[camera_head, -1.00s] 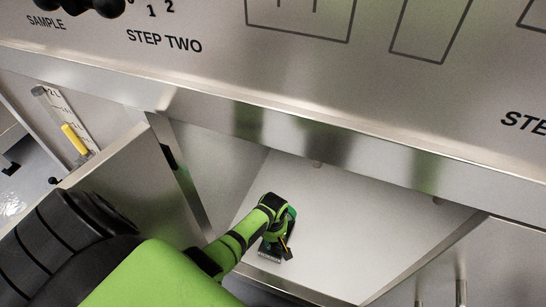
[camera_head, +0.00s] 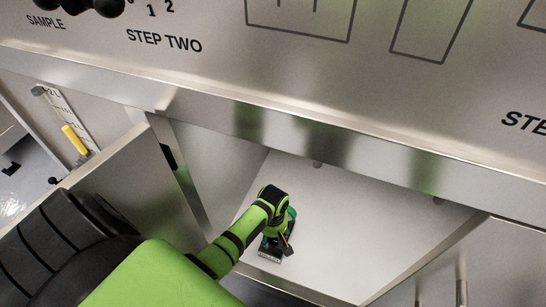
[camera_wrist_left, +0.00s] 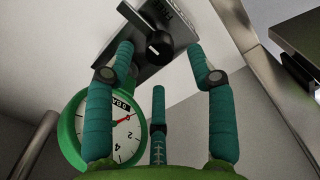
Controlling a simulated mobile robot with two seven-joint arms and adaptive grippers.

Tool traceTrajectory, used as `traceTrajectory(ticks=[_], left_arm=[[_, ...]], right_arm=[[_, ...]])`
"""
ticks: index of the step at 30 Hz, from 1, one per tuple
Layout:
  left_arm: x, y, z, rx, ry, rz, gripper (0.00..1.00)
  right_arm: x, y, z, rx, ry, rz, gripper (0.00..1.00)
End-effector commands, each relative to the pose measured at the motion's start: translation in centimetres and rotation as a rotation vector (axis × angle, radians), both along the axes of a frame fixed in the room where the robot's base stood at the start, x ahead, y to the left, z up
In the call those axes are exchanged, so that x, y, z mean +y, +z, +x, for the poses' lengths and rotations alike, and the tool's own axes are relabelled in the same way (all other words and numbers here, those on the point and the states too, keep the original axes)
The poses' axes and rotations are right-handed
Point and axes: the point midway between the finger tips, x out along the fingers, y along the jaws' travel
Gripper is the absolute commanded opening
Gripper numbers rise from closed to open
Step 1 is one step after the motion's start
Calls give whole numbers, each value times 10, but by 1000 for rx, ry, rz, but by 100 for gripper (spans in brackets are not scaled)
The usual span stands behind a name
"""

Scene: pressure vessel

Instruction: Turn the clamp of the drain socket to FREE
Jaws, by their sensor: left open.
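My left gripper (camera_head: 275,238) is inside the open cabinet under the counter, small and partly hidden by its own wrist in the head view. In the left wrist view the left gripper (camera_wrist_left: 160,62) has its teal fingers spread open. A black rounded clamp knob (camera_wrist_left: 158,45) on a grey metal plate (camera_wrist_left: 150,70) lies ahead between the two outer fingertips. I cannot tell whether any finger touches it. A green-rimmed dial gauge (camera_wrist_left: 70,130) with a red needle is at the left, partly covered by a finger. My right gripper is out of view.
The cabinet's pale floor (camera_head: 350,220) is mostly bare. The open cabinet door (camera_head: 130,180) stands left of my arm. The steel counter edge (camera_head: 300,120) runs above the opening. A yellow-marked sight tube (camera_head: 74,138) is at the far left.

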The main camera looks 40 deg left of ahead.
Motion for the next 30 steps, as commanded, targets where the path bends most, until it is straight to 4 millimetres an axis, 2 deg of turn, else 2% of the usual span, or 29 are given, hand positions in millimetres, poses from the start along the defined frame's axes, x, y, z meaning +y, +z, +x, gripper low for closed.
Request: traceTrajectory(ticks=[6, 12, 18, 30], left_arm=[[0, 44, 1, -4, 1, 1, 56], [0, 73, 1, -2, 0, 0, 56], [0, 83, 0, 0, 0, 0, 56], [0, 83, 0, 0, 0, 0, 56]], right_arm=[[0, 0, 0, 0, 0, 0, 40], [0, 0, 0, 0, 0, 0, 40], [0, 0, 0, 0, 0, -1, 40], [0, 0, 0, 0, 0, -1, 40]])
